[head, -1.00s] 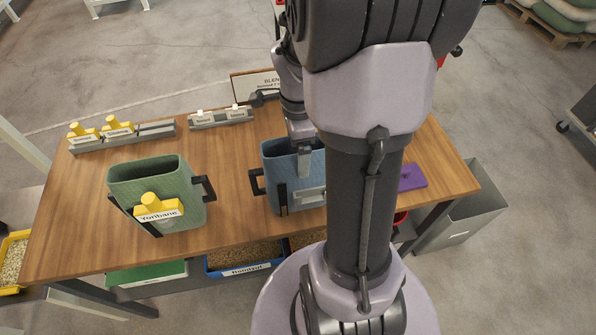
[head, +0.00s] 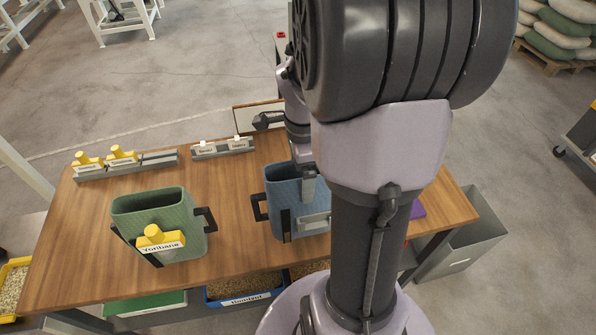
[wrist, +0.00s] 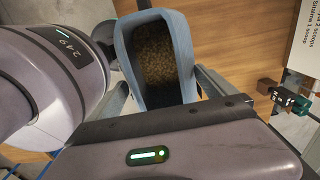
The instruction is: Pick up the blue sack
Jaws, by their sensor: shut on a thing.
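The blue sack (head: 283,207) stands upright right of the middle of the wooden table, with dark handles at its sides. In the wrist view the blue sack (wrist: 184,95) is open at the top and holds brown grain. My gripper (head: 311,190) comes down from above and is shut on the sack, with a finger on either side in the wrist view. My arm hides the sack's right part in the head view. I cannot tell whether its base is off the table.
Racks (head: 222,148) with tags line the back edge. A purple item (head: 417,209) lies to the right. A grey bin (head: 462,225) stands on the floor at the right.

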